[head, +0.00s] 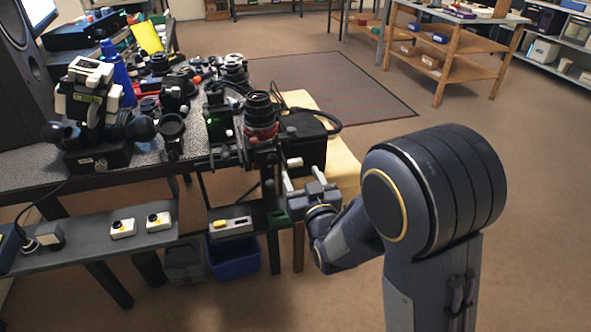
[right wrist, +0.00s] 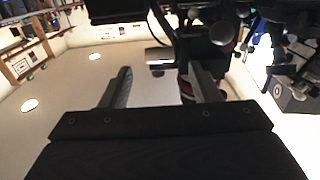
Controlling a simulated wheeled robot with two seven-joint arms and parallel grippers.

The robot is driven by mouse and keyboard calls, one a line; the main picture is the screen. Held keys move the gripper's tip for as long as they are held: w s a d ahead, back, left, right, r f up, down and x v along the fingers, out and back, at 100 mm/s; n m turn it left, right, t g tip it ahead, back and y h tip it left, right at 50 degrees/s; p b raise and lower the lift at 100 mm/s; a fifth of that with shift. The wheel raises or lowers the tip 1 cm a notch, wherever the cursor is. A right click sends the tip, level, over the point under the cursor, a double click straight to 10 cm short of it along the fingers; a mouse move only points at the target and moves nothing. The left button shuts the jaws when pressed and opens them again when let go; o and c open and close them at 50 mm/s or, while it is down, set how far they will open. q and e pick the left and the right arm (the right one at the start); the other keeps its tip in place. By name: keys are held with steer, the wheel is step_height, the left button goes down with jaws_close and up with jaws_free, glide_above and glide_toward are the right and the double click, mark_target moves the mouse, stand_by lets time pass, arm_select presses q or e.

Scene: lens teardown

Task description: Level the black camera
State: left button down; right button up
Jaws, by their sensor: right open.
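A black camera rig with an upright, red-ringed lens (head: 262,112) stands at the right end of the crowded bench, with rods and clamps below it. Several dark devices crowd together, so I cannot tell for certain which is the black camera or how far it tilts. My right gripper (head: 302,174) is open at the front of this rig, near a small pale block (head: 294,162). In the right wrist view, the open fingers (right wrist: 163,88) have a pale-ended block (right wrist: 160,57) just beyond them, apparently not gripped. A red part shows beside the right finger. My left gripper is not in view.
The patterned bench top (head: 30,168) is crowded with lenses and gear, including a white-and-black device (head: 88,88) and a blue cone (head: 116,70). A lower shelf (head: 85,243) holds small white boxes. A blue bin (head: 235,257) stands beneath. Floor to the right is open.

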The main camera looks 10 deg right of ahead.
mark_target(296, 165)
steer(key=shift+w, duration=2)
